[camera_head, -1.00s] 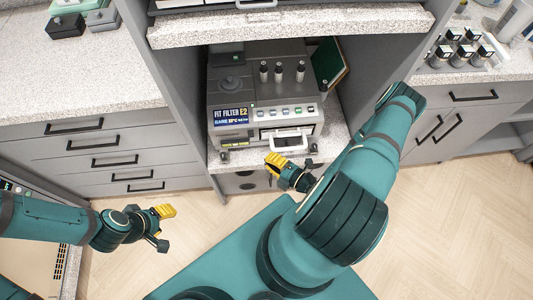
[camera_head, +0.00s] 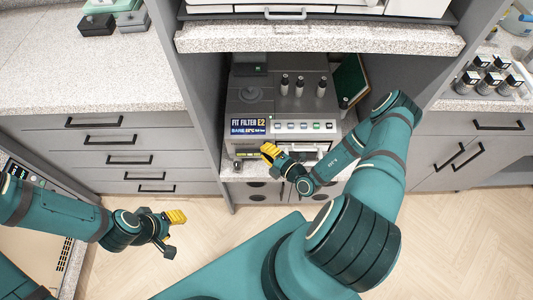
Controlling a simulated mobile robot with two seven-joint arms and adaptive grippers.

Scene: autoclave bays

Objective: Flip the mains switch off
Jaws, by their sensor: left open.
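A grey bench unit (camera_head: 283,104) with a blue "FIT FILTER E2" label stands in the bay under the speckled shelf. I cannot tell which part is the mains switch. My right gripper (camera_head: 279,160) is in front of the unit's lower front, its yellow finger near the label's lower right. Its other finger is not clear, and the gripper covers part of the front. My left gripper (camera_head: 172,234) is open and empty over the floor at the left, away from the unit.
Three black-topped posts (camera_head: 299,86) stand on top of the unit. A green book or panel (camera_head: 348,78) leans at its right. Bay side walls and the speckled shelf (camera_head: 320,38) edge enclose it. Drawers are at the left, and several vials (camera_head: 489,77) stand on the right counter.

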